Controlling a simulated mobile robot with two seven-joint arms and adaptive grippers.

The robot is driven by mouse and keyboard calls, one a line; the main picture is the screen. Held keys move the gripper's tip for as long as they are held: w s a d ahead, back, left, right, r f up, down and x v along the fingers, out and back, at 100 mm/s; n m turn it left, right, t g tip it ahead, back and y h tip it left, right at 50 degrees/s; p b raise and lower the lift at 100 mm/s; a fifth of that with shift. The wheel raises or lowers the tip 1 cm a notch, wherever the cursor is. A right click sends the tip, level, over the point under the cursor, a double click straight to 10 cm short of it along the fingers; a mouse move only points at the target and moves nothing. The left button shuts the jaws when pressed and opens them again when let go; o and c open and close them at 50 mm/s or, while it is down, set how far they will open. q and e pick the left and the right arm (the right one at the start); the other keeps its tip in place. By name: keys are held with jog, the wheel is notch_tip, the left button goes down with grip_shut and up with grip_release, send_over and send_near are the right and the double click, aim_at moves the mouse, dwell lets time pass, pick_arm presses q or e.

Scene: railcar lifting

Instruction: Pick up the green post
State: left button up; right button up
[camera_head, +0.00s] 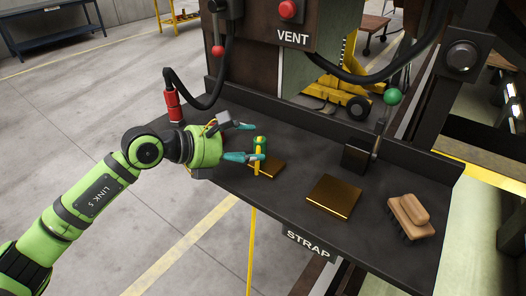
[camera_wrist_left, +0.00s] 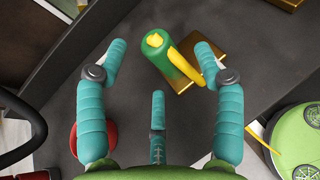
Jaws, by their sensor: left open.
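The green post (camera_head: 260,143) is short, with a yellow top and a yellow strap hanging from it. It stands beside a brass plate (camera_head: 270,170) on the dark shelf. My left gripper (camera_head: 249,141) is open, its teal fingers reaching towards the post from the left. In the left wrist view the post (camera_wrist_left: 172,60) shows between and slightly beyond the two side fingertips of my gripper (camera_wrist_left: 160,48), with a visible gap on both sides. The strap passes close to the right fingertip; I cannot tell whether they touch. My right gripper is not in view.
A second brass plate (camera_head: 335,195) and a wooden brush (camera_head: 411,215) lie to the right on the shelf (camera_head: 290,215). A lever with a green ball (camera_head: 392,96) rises behind them. A red handle (camera_head: 173,104) with a black cable stands at the shelf's left end.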

pick_arm(q)
jog(key=shift+x, duration=0.85)
jog(key=shift+w+d+f, duration=0.1)
jog(key=shift+w, duration=0.05)
grip_shut()
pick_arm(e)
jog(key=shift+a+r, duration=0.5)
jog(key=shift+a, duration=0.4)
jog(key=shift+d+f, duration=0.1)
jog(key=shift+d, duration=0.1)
